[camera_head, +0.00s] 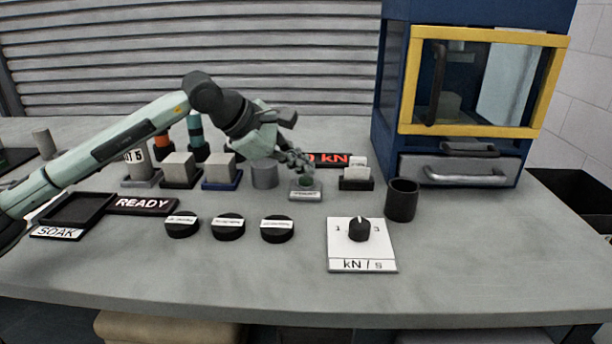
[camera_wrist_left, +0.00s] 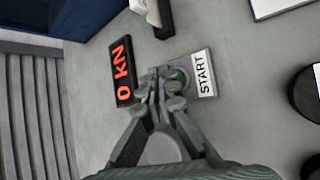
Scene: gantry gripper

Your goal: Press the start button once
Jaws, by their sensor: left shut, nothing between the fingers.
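The start button is a small green button on a grey box (camera_head: 306,193) in the middle of the bench. In the left wrist view its white START label (camera_wrist_left: 203,73) shows clearly, and part of the green button (camera_wrist_left: 182,76) shows beside my fingertips. My left gripper (camera_head: 298,163) reaches in from the left and points down at the box. It also shows in the left wrist view (camera_wrist_left: 160,88), its fingers shut with nothing between them. The fingertips are right at the button and partly cover it; I cannot tell whether they touch it. My right gripper is not in view.
A display reading 0 kN (camera_wrist_left: 122,72) stands behind the button. A card holder (camera_head: 357,180) and a dark cup (camera_head: 402,200) are to its right. A kN/s dial plate (camera_head: 375,250) and several black discs (camera_head: 228,228) lie in front. A blue cabinet with a yellow-framed window (camera_head: 480,130) stands at the right.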

